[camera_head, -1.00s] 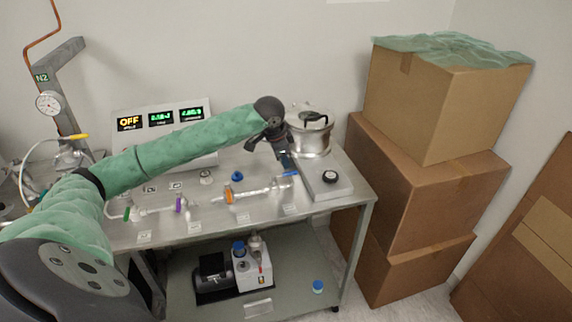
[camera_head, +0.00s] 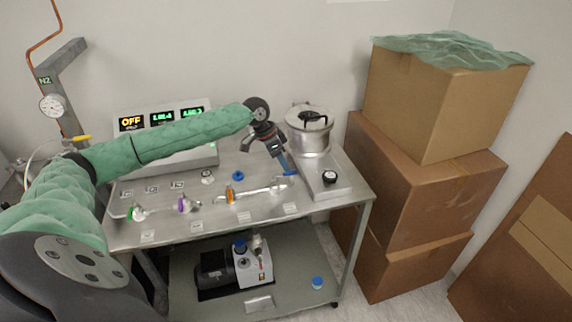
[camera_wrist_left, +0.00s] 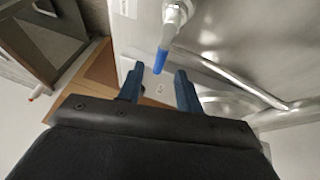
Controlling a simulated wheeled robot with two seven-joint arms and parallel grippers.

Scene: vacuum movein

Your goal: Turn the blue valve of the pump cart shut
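The blue valve handle (camera_head: 289,173) is at the right end of the glass tube line on the pump cart's top (camera_head: 222,219). In the left wrist view the blue handle (camera_wrist_left: 161,60) points towards me from a metal fitting (camera_wrist_left: 177,14). My left gripper (camera_head: 286,164) is at the valve, pointing down. In the left wrist view its two fingers (camera_wrist_left: 159,76) are open, one to each side of the handle's tip, with a gap on both sides. I cannot tell whether they reach around it in depth. My right gripper is not in view.
Orange (camera_head: 230,195) and purple (camera_head: 183,204) valves sit further left on the line. A metal pot (camera_head: 309,140) stands close behind right of my gripper. A display box (camera_head: 165,120) is at the back. Stacked cardboard boxes (camera_head: 420,185) flank the cart's right side.

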